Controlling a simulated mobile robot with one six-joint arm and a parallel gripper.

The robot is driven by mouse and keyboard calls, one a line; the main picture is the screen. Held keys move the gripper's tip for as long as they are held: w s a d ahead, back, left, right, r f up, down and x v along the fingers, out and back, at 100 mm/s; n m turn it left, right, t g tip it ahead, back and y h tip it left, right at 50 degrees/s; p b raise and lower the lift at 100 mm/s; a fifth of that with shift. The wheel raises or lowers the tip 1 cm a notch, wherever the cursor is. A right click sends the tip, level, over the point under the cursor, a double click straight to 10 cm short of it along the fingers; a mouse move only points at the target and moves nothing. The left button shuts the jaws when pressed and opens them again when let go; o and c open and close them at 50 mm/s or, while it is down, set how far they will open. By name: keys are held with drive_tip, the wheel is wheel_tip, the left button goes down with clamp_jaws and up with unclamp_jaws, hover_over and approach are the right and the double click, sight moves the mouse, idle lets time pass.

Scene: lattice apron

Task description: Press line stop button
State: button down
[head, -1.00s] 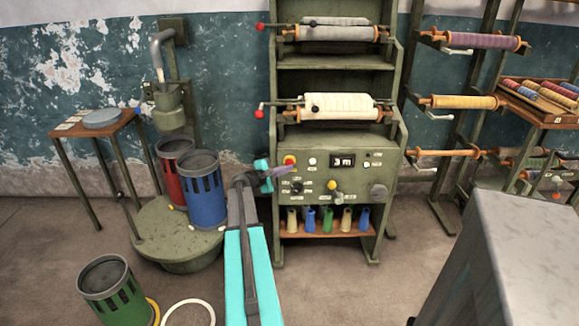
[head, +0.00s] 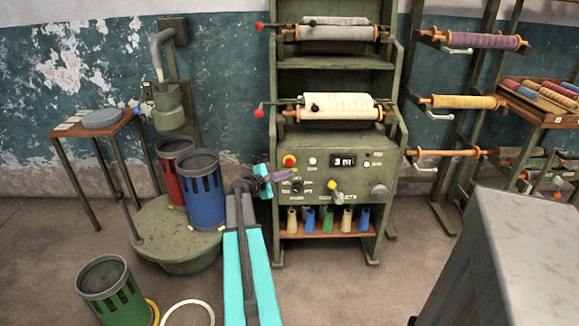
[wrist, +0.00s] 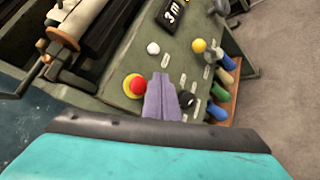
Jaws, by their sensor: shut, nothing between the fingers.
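The red button on a yellow base (head: 289,161) is at the upper left of the green machine's control panel (head: 325,172). It also shows in the wrist view (wrist: 135,86), just left of my fingertips. My gripper (head: 288,174) is shut and empty, with purple fingers pointing at the panel just below the button. In the wrist view the fingers (wrist: 162,88) are beside the red button and hide part of the panel. I cannot tell whether they touch the panel.
The panel also has a white button (head: 312,161), a display (head: 343,160), a yellow knob (head: 332,185) and a grey dial (head: 378,190). Rolls (head: 338,105) sit above and bobbins (head: 327,220) below. Blue (head: 204,190) and green (head: 110,290) bins stand left. A grey block (head: 500,260) is at right.

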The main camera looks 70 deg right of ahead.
drive_tip(key=shift+s+a, duration=0.3)
drive_tip(key=shift+a, duration=0.5)
idle(0.4)
